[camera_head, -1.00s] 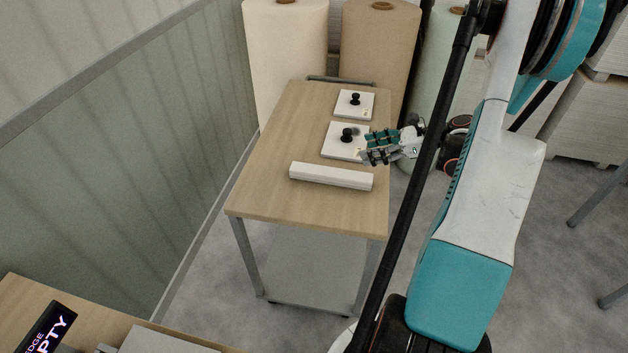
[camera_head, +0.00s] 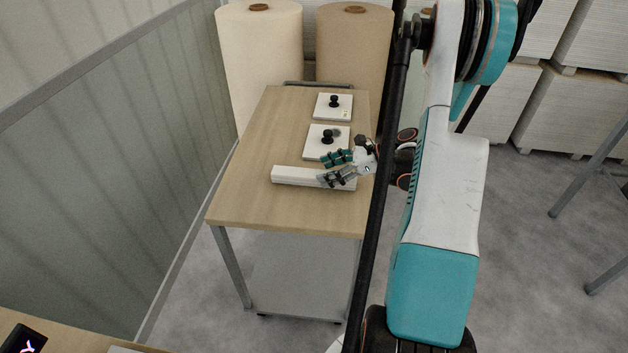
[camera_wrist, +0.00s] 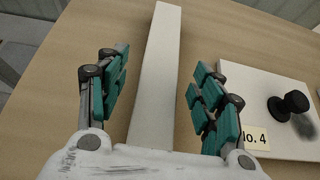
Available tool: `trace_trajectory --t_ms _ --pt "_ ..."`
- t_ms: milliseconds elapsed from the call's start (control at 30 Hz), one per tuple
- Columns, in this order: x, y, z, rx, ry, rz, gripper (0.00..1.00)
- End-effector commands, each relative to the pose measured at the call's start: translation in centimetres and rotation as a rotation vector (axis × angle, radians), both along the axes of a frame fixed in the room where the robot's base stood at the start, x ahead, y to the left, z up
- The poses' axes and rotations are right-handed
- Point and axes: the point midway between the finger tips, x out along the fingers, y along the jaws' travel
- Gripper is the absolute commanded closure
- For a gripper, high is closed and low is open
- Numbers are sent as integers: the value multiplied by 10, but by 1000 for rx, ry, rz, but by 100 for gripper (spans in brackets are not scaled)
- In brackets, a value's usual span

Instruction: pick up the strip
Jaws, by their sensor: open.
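The strip is a long white bar (camera_head: 297,175) lying flat on the wooden table (camera_head: 250,208). My gripper (camera_head: 337,168) is at the strip's right end in the head view, its fingers hiding part of that end. In the wrist view the strip (camera_wrist: 158,75) runs away from me between the two teal-padded fingers of my gripper (camera_wrist: 158,92). The fingers are spread wide, with a gap on each side of the strip. Its near end is hidden behind my gripper's white palm.
A white plate with a black knob (camera_head: 316,150) lies close behind the strip; in the wrist view this plate (camera_wrist: 270,85) is right of my right finger and bears a "No. 4" label. Another knobbed plate (camera_head: 333,113) lies farther back. Large rolls (camera_head: 258,60) stand behind the table. The table's front left is bare.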

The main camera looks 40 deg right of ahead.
Motion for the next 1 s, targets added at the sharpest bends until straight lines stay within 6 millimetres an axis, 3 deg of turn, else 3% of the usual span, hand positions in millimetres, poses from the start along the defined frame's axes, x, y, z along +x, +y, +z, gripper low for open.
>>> trace_trajectory --t_ms 200,467,733,1000 --pt "22 18 -18 -1 -1 3 39" --pt "25 20 -18 0 0 -1 39" --pt "25 20 -18 0 0 0 96" --pt "25 20 -17 1 -1 0 96"
